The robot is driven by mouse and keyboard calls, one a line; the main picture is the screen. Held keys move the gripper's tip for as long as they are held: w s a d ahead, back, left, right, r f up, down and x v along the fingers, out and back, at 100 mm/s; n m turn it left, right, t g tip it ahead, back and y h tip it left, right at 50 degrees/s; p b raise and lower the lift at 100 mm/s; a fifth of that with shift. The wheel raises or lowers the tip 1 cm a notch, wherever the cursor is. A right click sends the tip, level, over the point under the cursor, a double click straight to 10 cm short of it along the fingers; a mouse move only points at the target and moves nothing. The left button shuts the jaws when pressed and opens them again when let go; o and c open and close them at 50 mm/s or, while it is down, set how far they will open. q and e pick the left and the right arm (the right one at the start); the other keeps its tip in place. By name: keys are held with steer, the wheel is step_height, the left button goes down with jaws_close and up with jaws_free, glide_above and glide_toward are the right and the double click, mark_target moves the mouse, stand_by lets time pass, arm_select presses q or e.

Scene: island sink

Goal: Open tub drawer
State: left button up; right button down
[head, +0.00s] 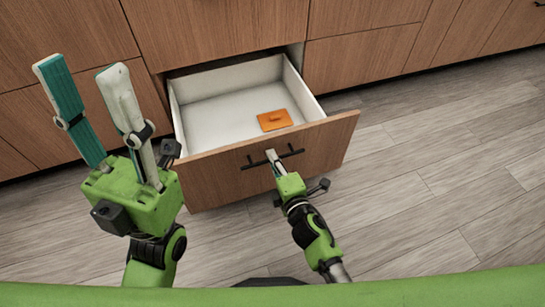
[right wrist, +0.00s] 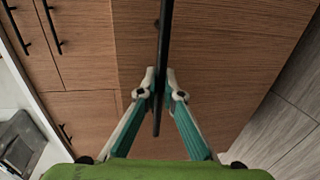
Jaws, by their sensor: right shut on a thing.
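The tub drawer (head: 240,108) stands pulled out from the wooden cabinet in the head view, with a white inside and a wooden front. An orange flat thing (head: 275,120) lies in it near the right front. My right gripper (head: 272,157) is at the drawer's dark bar handle (head: 290,153). In the right wrist view its fingers (right wrist: 160,92) are shut around the black handle (right wrist: 163,50). My left gripper (head: 85,85) is raised to the left of the drawer, its two fingers spread apart, with nothing between them.
The wooden cabinet fronts (head: 365,58) run along the back on both sides of the drawer. The grey plank floor (head: 440,170) is clear to the right. In the right wrist view, more drawers with black handles (right wrist: 53,27) show at the upper left.

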steer(key=c, duration=2.2)
jaws_free()
steer(key=v, duration=1.2)
